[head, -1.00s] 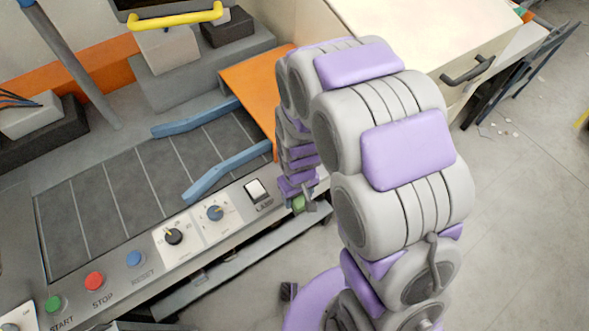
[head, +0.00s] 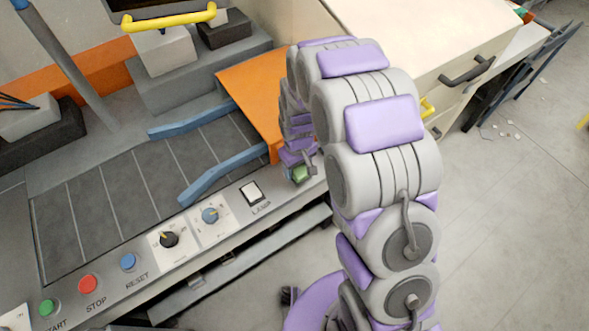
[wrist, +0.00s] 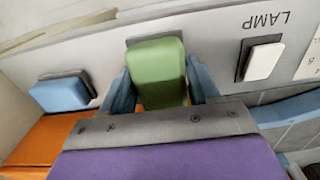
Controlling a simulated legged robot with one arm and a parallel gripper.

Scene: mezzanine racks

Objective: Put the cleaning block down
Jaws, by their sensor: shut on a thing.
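The green cleaning block (wrist: 157,72) is held between the two blue-grey fingers of my gripper (wrist: 160,84) in the wrist view. Its far end points at the grey control panel, and a dark edge shows just behind it. I cannot tell whether it touches the panel. In the head view the small green block (head: 299,174) shows at the end of my arm, by the panel's right end and near the orange plate's lower corner. My gripper (head: 305,170) is partly hidden there.
The white LAMP switch (head: 251,192) sits left of the block in the head view. A blue block-like piece (wrist: 62,95) shows in the wrist view. The orange plate (head: 255,95), blue guide rail (head: 222,173) and cream drawer cabinet (head: 420,40) are close by. Floor is open at right.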

